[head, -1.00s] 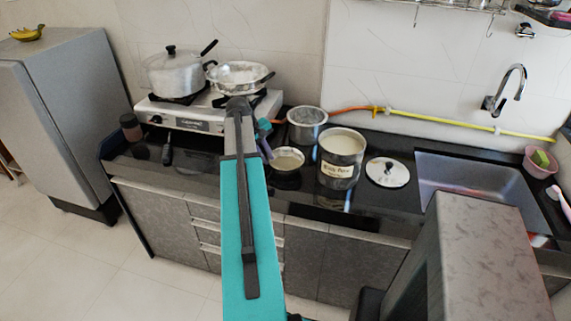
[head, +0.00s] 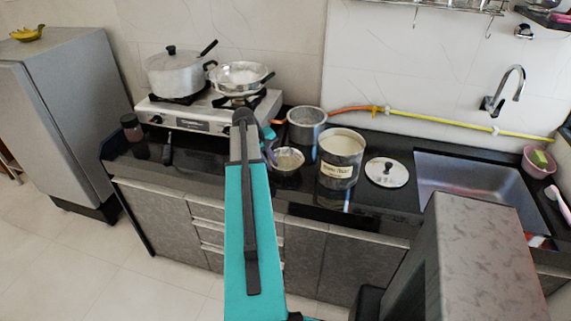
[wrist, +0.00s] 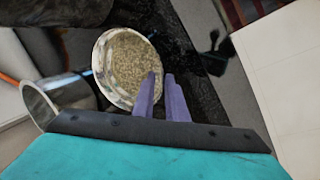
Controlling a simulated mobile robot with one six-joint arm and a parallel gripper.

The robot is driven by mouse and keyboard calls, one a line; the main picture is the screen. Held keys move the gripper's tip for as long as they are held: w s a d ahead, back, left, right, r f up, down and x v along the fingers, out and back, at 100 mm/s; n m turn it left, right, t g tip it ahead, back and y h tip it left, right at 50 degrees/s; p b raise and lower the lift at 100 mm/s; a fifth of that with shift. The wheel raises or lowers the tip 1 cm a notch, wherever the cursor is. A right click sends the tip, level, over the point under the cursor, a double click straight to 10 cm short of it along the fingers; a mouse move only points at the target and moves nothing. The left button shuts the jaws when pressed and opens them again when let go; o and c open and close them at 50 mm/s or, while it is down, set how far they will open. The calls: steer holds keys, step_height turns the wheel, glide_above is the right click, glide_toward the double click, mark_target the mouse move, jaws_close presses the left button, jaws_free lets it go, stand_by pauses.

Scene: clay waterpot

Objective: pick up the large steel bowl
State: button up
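A shallow, round steel bowl (head: 288,162), taken as the large steel bowl, sits on the black counter in front of the stove. In the wrist view the bowl (wrist: 122,62) shows a grainy, speckled inside. My gripper (head: 268,150) is at the bowl's left side in the head view, partly hidden by my arm. In the wrist view my gripper's purple fingers (wrist: 161,78) stand a little apart at the rim. One finger overlaps the bowl's inside and the other lies outside over the dark counter. Contact with the rim cannot be told.
A steel pot (head: 307,127) stands just behind the bowl, and a labelled steel canister (head: 340,162) stands to its right. A round lid (head: 386,173) lies beside the sink (head: 478,185). The stove (head: 205,112) holds a lidded pot (head: 175,75) and a pan (head: 240,75).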

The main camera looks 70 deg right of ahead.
steer(key=shift+p+x, duration=0.5)
steer(key=shift+x, duration=1.2)
jaws_close()
steer(key=shift+r, duration=0.1)
steer(key=shift+r+b, duration=1.25)
steer(key=shift+r, duration=3.65)
